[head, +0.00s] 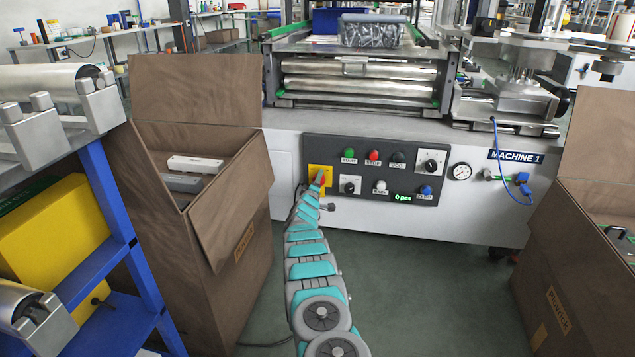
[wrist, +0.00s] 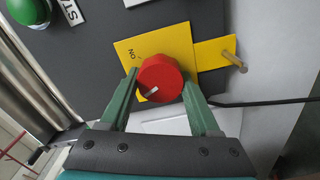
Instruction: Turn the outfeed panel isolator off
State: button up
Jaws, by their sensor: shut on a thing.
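The isolator is a red rotary knob (wrist: 160,74) on a yellow plate (wrist: 126,46) in the wrist view. The word ON is readable on the plate, upper left of the knob. The knob's white mark points to the lower left in that view, away from the word. My gripper (wrist: 160,84) has its two green fingers shut on the knob, one on each side. In the head view, my gripper (head: 319,182) is at the left end of the dark control panel (head: 377,203) and covers much of the knob; the yellow plate (head: 313,177) shows beside it.
The panel also carries a green START button (head: 349,154), a red STOP button (head: 374,155), two black selectors and a blue button (head: 426,190). An open carton (head: 240,215) stands close left of my arm, another (head: 565,245) at the right. The floor between is clear.

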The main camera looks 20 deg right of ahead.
jog(key=shift+n, duration=2)
jog(key=o, duration=1.4)
jog(key=shift+c, duration=0.2)
jog(key=shift+s+a+f, duration=0.1)
